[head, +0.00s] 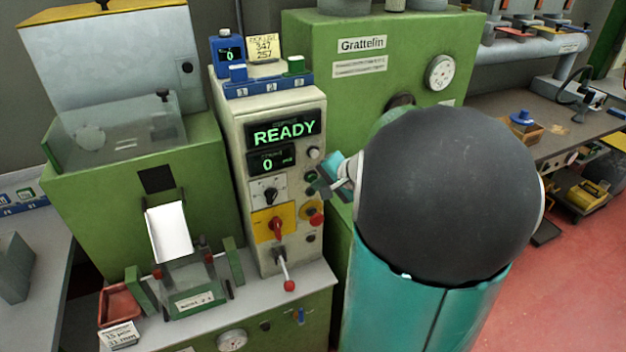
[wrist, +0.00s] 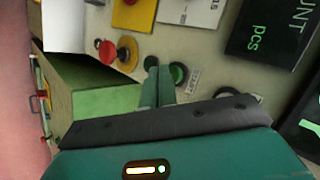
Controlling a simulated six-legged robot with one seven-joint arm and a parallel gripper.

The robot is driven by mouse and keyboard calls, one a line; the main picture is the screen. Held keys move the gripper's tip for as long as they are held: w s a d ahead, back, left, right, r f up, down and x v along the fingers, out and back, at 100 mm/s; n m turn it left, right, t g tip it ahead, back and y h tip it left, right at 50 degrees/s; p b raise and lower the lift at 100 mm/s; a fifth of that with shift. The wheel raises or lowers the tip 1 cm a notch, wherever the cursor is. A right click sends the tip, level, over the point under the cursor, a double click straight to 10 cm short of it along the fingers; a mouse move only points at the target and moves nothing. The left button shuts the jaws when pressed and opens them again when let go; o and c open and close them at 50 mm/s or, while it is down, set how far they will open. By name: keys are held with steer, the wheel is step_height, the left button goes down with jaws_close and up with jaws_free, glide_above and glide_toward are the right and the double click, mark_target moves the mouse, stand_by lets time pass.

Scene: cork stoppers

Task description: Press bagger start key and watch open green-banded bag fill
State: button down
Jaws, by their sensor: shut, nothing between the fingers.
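The bagger's control panel (head: 235,130) has a lit display (head: 285,132) reading READY and a smaller display (head: 271,162) reading 0. A round green key (wrist: 178,73) sits on the panel, and in the head view my gripper partly covers that area. My gripper (wrist: 158,72) is shut and empty, its fingertips close beside the green key. I cannot tell whether they touch it. A white, bag-like sheet (head: 168,232) hangs at the machine's front above a clear holder (head: 188,285); I cannot make out a green band on it.
A red stop button (head: 315,218) with a yellow collar and a red rotary switch (head: 277,228) are below the keys. A red-tipped lever (head: 289,285) sticks out at the panel's foot. A green machine (head: 350,95) marked Grattelin stands behind. A red tray (head: 120,305) lies at left.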

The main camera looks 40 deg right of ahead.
steer(key=shift+w+d, duration=0.15)
steer(key=shift+w, duration=0.25)
stand_by(0.7)
stand_by(0.3)
steer(key=shift+s+a, duration=0.25)
steer(key=shift+s, duration=0.55)
steer(key=shift+s, duration=0.1)
steer(key=s, duration=0.2)
steer(key=s+a, duration=0.1)
steer(key=s, duration=0.1)
steer(key=shift+s+a, duration=0.2)
steer(key=shift+s, duration=0.15)
stand_by(0.4)
